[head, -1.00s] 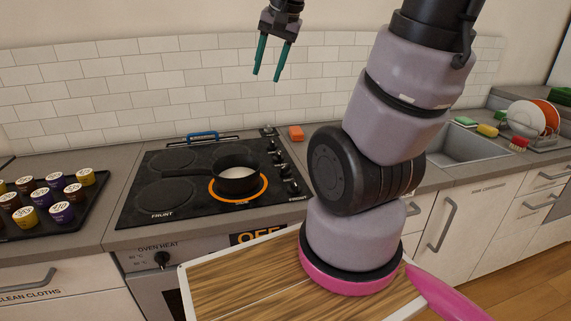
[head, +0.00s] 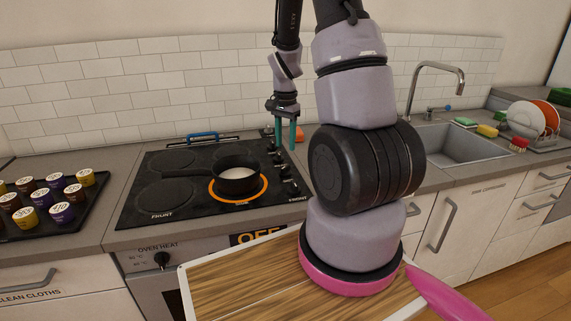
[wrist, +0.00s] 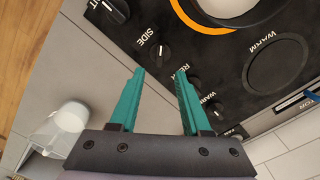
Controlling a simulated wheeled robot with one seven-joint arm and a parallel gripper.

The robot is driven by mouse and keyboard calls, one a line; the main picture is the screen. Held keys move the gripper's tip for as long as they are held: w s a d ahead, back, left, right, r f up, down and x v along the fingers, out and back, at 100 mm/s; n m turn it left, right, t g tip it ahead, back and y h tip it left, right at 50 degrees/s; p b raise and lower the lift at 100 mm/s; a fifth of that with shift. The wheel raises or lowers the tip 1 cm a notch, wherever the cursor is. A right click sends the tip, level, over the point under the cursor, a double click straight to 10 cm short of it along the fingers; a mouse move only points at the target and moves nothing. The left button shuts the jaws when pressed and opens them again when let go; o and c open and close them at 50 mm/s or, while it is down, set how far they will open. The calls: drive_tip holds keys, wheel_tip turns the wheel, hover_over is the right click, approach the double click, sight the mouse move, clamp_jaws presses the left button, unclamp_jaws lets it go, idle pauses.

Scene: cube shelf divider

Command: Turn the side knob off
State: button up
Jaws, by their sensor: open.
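The black side knob (wrist: 161,53), beside the printed word SIDE, sits on the stove's control strip in the wrist view. My gripper (wrist: 160,72) is open and empty, its teal fingers on either side of the knob's line in that picture; I cannot tell the height above it. In the head view my gripper (head: 285,147) points down over the right edge of the black cooktop (head: 160,215), above the knob row. The individual knob labels are too small to read there. A burner glows orange around a dark pot (head: 238,184) of white contents.
Neighbouring knobs stand close by: one toward the front (wrist: 118,10) and the rear one (wrist: 192,83). An orange block (head: 298,134) lies behind my gripper. A tray (head: 92,215) of small cups is left of the stove. The sink (head: 462,148) is to the right.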

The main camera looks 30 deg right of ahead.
sight(285, 166)
wheel_tip(285, 166, down, 8)
drive_tip(key=shift+f, duration=0.15)
idle(0.3)
clamp_jaws()
